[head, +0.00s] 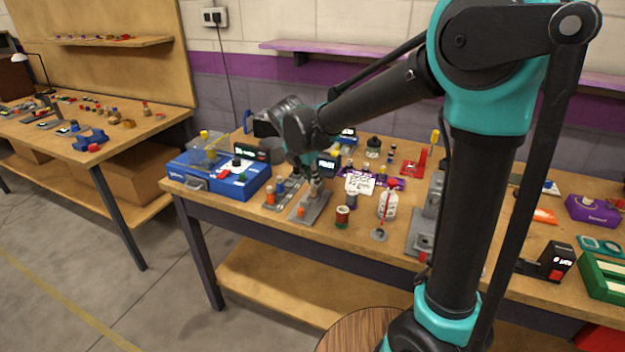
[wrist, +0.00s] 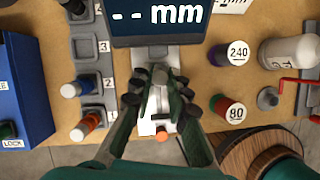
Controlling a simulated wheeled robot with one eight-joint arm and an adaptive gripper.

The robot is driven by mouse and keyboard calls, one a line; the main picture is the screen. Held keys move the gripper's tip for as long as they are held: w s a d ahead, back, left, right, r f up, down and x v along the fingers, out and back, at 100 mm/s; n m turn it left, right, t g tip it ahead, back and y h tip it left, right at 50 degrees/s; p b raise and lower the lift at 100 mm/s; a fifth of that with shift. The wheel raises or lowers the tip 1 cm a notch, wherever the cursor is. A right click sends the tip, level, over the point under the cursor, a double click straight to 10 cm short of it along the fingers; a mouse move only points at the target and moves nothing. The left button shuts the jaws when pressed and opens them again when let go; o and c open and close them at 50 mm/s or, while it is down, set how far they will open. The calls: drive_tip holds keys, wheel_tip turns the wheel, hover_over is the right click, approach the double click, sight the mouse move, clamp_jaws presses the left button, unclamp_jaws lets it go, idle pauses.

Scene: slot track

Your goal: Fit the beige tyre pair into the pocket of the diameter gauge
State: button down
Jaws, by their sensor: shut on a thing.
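The diameter gauge stands straight ahead in the wrist view, with a dark display (wrist: 158,28) reading "-- mm" above a pale grey base (wrist: 150,128) that has an orange knob at its near end. In the head view its grey base plate (head: 312,208) lies near the table's front edge. My gripper (wrist: 158,85) is over this base, its fingers closed on a small pale greyish-beige piece (wrist: 157,95), apparently the tyre pair. The fingers cover much of the piece and the pocket. I cannot tell whether the piece touches the gauge. My gripper (head: 312,172) is small and dark in the head view.
Left of the gauge is a numbered grey tray (wrist: 88,70) with blue and orange pieces, then a blue box (wrist: 22,90). On the right stand rolls marked 240 (wrist: 228,54) and 80 (wrist: 228,108), and a white bottle (wrist: 290,52). A round wooden stool (head: 360,330) is in front.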

drive_tip(key=shift+f, duration=0.2)
drive_tip(key=shift+f, duration=0.15)
drive_tip(key=c, duration=1.5)
unclamp_jaws()
drive_tip(key=shift+o, duration=0.2)
drive_tip(key=v, duration=1.2)
